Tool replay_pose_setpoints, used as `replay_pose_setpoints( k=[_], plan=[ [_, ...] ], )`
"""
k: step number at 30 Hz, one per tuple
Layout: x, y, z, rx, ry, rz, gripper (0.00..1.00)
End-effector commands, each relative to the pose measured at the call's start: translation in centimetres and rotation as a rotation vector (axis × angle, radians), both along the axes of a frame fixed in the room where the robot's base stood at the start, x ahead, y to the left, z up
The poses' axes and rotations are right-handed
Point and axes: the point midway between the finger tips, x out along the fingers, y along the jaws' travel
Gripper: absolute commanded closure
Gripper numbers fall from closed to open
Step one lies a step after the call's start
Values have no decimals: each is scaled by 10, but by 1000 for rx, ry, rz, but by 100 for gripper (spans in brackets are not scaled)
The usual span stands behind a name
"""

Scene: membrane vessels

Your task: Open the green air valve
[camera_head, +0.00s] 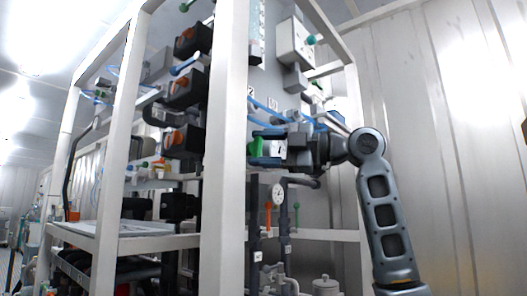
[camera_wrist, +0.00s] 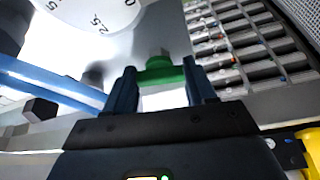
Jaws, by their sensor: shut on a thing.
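The green air valve handle (camera_wrist: 160,72) is between the two fingers of my gripper (camera_wrist: 162,90) in the wrist view. The fingers are shut on it, one on each side. Part of the valve body is hidden behind the handle in the wrist view.
A white frame post (camera_head: 224,150) stands just left of my gripper. Blue tubing (camera_wrist: 50,82) runs left of the fingers. A round dial (camera_wrist: 95,12) is at upper left, and a terminal strip (camera_wrist: 235,45) is at right. A pressure gauge (camera_head: 278,194) hangs below.

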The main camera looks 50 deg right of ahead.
Motion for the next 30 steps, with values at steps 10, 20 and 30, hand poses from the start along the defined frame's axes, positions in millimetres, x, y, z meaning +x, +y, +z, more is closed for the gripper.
replay_pose_setpoints(
  k=[10,20,30],
  plan=[
    [0,1,-1,-26,2,2,75],
    [0,0,-1,-26,1,0,33],
    [0,0,0,-24,0,0,19]
  ],
)
